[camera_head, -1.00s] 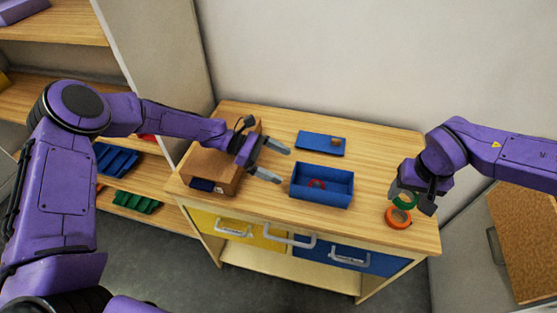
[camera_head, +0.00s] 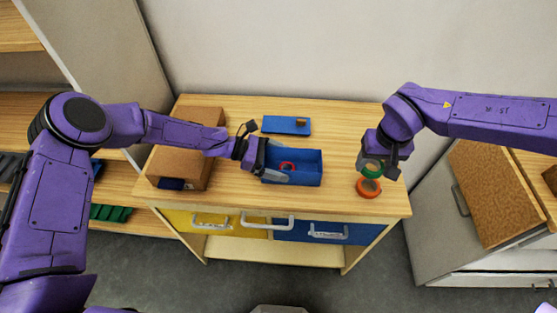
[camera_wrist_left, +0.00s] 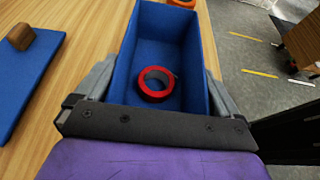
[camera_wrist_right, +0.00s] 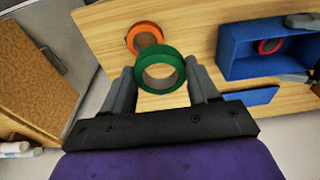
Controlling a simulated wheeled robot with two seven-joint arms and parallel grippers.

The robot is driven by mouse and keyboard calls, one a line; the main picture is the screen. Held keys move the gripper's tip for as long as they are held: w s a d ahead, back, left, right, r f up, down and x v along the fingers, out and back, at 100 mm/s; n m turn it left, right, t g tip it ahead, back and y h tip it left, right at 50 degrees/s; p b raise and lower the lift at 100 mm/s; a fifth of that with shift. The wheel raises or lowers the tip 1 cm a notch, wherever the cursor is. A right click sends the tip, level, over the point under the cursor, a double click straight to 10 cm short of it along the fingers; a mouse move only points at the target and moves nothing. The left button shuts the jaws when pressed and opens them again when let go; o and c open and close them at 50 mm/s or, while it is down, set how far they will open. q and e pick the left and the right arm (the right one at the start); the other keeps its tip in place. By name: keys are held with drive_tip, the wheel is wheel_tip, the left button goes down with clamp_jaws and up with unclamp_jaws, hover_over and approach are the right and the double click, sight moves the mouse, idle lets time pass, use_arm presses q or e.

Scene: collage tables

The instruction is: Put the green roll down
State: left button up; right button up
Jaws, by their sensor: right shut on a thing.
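The green roll (camera_wrist_right: 137,74) is between the fingers of my right gripper (camera_wrist_right: 162,82), which is shut on it. In the head view the green roll (camera_head: 370,172) is just above or against the orange roll (camera_head: 369,188) on the right of the table; I cannot tell whether they touch. My right gripper (camera_head: 374,164) points down there. My left gripper (camera_head: 272,163) is open, with its fingers on either side of the near end of the blue box (camera_wrist_left: 165,45). A red roll (camera_wrist_left: 143,90) lies inside the box.
A blue flat tray (camera_head: 287,124) with a small brown block (camera_head: 301,122) lies behind the box. A cardboard box (camera_head: 187,165) stands at the table's left. The wooden tabletop (camera_head: 340,135) is clear between the blue box and the orange roll.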

drive_tip(key=shift+s+f, duration=0.15)
drive_tip(key=shift+f, duration=0.15)
drive_tip(key=a+f, duration=0.1)
drive_tip(key=a, duration=0.2)
use_arm(q)
drive_tip(key=shift+a, duration=0.1)
use_arm(e)
approach(296, 160)
drive_tip(key=s+r, duration=0.4)
drive_tip(key=r+m, duration=0.1)
drive_tip(key=m, duration=0.1)
drive_tip(key=f, duration=0.6)
drive_tip(key=w+f, duration=0.1)
drive_tip(key=f, duration=0.2)
drive_tip(key=shift+a+f, duration=0.1)
drive_tip(key=shift+f, duration=0.1)
drive_tip(key=shift+f, duration=0.5)
